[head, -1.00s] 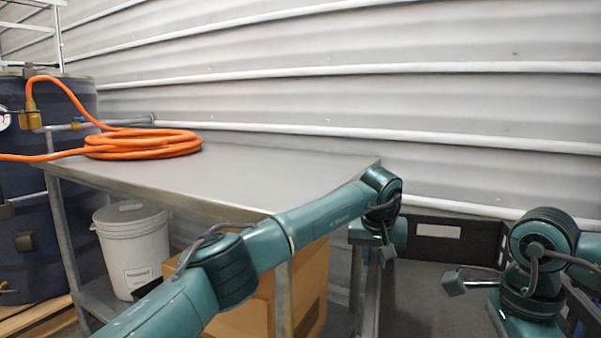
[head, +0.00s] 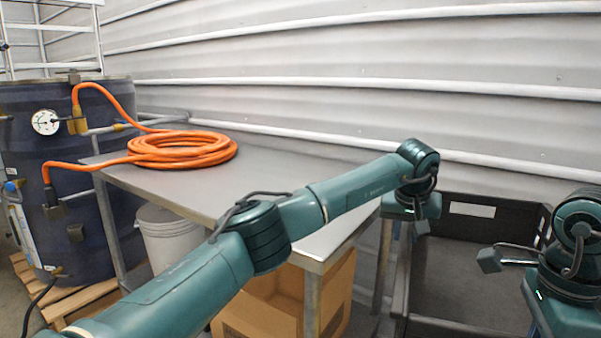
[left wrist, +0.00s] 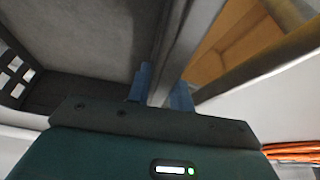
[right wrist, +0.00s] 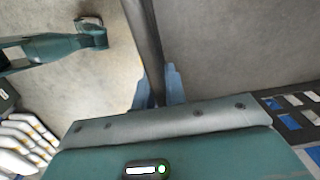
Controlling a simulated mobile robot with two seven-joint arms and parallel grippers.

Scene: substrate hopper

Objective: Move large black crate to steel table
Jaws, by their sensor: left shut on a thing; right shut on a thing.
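The large black crate (head: 468,277) is at the right of the head view, open and apparently empty, with a white label on its far wall. My left gripper (head: 397,228) is at its left wall; in the left wrist view its blue fingers (left wrist: 161,88) pinch the crate wall. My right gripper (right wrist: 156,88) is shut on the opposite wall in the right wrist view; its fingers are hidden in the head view. The steel table (head: 262,192) stands left of the crate, its near edge partly behind my left arm.
An orange hose coil (head: 182,150) lies on the table's far left part; the rest of the top looks clear. Below are a white bucket (head: 168,240) and a cardboard box (head: 262,312). A dark blue tank (head: 60,180) stands at left. A corrugated wall (head: 400,60) runs behind.

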